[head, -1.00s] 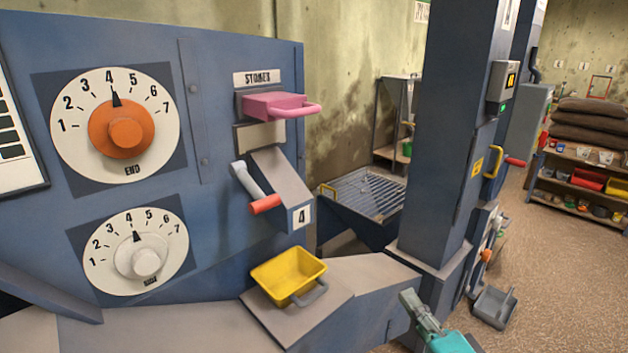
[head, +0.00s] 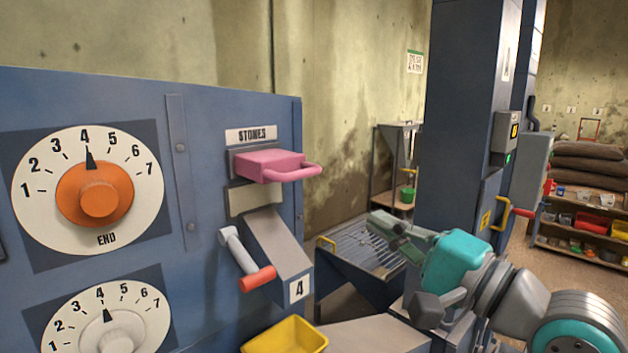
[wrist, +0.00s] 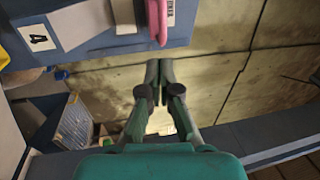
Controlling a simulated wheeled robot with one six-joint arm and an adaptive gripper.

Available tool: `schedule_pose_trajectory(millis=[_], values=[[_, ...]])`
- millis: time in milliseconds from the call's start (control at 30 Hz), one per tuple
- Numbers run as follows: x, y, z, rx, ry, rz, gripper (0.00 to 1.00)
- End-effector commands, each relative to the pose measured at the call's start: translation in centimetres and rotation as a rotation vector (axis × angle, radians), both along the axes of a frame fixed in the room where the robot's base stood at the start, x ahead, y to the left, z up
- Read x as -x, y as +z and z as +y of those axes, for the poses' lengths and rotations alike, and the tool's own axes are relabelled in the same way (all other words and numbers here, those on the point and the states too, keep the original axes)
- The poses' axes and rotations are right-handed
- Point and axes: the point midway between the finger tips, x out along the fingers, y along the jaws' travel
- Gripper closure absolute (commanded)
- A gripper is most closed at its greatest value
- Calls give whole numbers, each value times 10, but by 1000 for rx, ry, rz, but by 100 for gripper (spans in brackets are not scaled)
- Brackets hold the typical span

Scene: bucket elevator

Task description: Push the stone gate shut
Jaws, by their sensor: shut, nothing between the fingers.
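The stone gate is a pink block with a loop handle (head: 270,166), under a "STONES" label (head: 251,134) on the blue panel. It sticks out of its slot towards the right. Its pink handle also shows at the top of the wrist view (wrist: 155,20). My gripper (head: 378,224) is to the right of the gate and lower in the head view, pointing left. Its fingers are together and empty, and they also show in the wrist view (wrist: 159,70), apart from the pink handle.
Below the gate are a grey chute (head: 265,240) marked 4, a red-handled lever (head: 257,279) and a yellow tub (head: 285,337). A grated hopper (head: 365,248) and blue column (head: 460,110) stand right. Open space lies between the gate and the column.

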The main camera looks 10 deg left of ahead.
Motion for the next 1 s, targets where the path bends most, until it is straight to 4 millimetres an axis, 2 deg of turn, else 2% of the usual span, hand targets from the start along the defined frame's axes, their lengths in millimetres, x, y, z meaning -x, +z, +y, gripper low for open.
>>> schedule_pose_trajectory(millis=[567, 767, 1000], values=[[-2, 6, 7, 2, 11, 1, 100], [-19, 11, 29, 1, 14, 3, 100], [-47, 19, 64, 2, 13, 2, 100]])
